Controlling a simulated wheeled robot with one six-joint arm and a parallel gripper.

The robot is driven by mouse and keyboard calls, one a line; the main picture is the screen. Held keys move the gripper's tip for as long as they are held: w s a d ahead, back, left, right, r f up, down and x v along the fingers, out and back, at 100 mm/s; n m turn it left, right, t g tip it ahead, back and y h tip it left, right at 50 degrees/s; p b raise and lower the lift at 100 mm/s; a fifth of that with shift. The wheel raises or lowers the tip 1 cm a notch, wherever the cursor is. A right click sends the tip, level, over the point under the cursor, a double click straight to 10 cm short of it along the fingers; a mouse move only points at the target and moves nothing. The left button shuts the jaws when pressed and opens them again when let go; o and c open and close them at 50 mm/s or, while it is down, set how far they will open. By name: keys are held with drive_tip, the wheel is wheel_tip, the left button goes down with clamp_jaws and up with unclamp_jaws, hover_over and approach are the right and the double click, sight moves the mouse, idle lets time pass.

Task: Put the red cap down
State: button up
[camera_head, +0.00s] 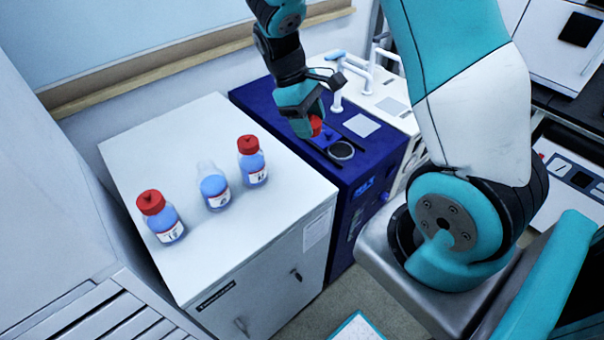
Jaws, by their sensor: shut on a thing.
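The red cap (316,126) is in the jaws of my gripper (312,122), partly hidden by them. My gripper is shut on it and points down over the dark blue machine, near the round port (341,151) on its top. I cannot tell whether the cap touches the machine. An uncapped bottle (213,187) with blue liquid stands upright on the white cabinet, between two bottles with red caps. These are the left bottle (162,218) and the right bottle (252,162).
The white cabinet top (262,215) has free room in front of and behind the bottles. The dark blue machine (375,165) stands against its right side. A white device (388,103) with raised white tubes stands beyond the machine. A wall with a wooden ledge (150,72) runs behind.

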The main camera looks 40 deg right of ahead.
drive_tip(key=p, duration=0.4)
approach(311, 189)
drive_tip(key=x, duration=0.5)
drive_tip(key=shift+s+d, duration=0.2)
drive_tip(key=shift+s, duration=0.1)
drive_tip(key=shift+f+b, duration=0.2)
drive_tip(key=shift+b, duration=0.1)
drive_tip(key=shift+f, duration=0.1)
drive_tip(key=shift+f+b, duration=0.55)
drive_tip(key=o, duration=0.9)
drive_tip(key=shift+r, duration=0.1)
